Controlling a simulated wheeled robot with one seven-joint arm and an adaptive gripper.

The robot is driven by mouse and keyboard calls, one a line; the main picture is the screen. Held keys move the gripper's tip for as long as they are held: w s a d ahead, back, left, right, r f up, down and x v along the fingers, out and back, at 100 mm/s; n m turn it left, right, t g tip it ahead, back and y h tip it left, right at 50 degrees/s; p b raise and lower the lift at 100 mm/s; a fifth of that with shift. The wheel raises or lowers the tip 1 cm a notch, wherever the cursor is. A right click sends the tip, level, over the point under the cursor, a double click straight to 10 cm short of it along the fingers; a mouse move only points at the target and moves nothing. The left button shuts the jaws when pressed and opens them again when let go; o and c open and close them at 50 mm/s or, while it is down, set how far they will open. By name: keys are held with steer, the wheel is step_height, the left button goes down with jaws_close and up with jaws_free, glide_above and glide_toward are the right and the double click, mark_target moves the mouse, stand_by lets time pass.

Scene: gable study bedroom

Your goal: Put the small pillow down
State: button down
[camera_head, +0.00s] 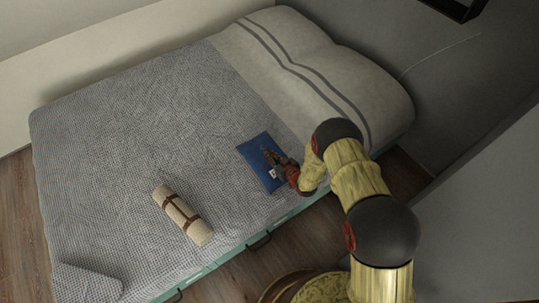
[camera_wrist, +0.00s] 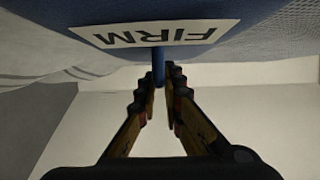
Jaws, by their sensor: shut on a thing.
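The small pillow (camera_head: 253,151) is blue and lies over the near right side of the bed, close to the bed's edge. In the wrist view the blue pillow (camera_wrist: 150,12) fills the top and bears a white label reading "FIRM", seen upside down. My gripper (camera_head: 272,160) is at the pillow's near side. In the wrist view my gripper (camera_wrist: 159,76) is shut on a narrow blue part of the pillow. I cannot tell whether the pillow touches the bed or is held just above it.
The bed (camera_head: 110,130) has a grey checked cover, with large pale striped pillows (camera_head: 300,65) at its head. A beige roll with brown straps (camera_head: 183,215) lies on the bed left of the pillow. The bed's middle and far side are clear. Wooden floor (camera_head: 240,275) shows in front.

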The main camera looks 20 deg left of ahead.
steer(key=shift+f, duration=0.1)
steer(key=c, duration=2)
jaws_free()
steer(key=shift+o, duration=0.2)
steer(key=shift+s+d+r, duration=0.2)
steer(key=shift+d+r, duration=0.05)
steer(key=p+v, duration=0.4)
steer(key=v, duration=0.6)
steer(key=shift+d+r, duration=0.1)
steer(key=shift+r, duration=0.1)
steer(key=shift+s+d+r, duration=0.1)
steer(key=shift+s+d, duration=0.3)
